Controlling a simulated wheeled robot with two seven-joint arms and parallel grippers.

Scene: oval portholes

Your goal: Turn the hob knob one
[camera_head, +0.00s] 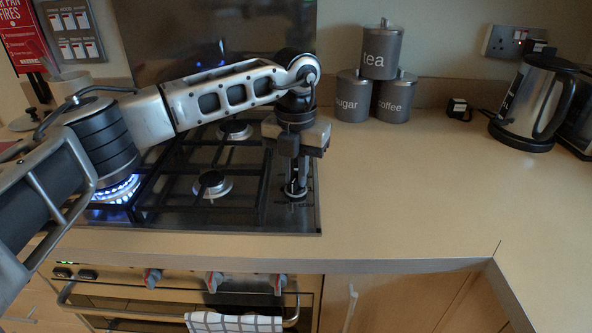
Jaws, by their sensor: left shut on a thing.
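My left gripper (295,190) points straight down at the right end of the black gas hob (240,215). It is shut on a small hob knob (296,196) near the hob's front right corner. The fingers hide most of this knob, so its angle and any mark on it cannot be read. Other knobs are not clearly visible behind the gripper. A burner (116,190) at the hob's left shows blue flame under my arm. My right gripper is not in view.
Unlit burners (212,184) and black pan supports lie left of the gripper. Tea, sugar and coffee canisters (380,52) stand behind it to the right. A kettle (535,100) stands at far right. Oven knobs (215,281) line the front below.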

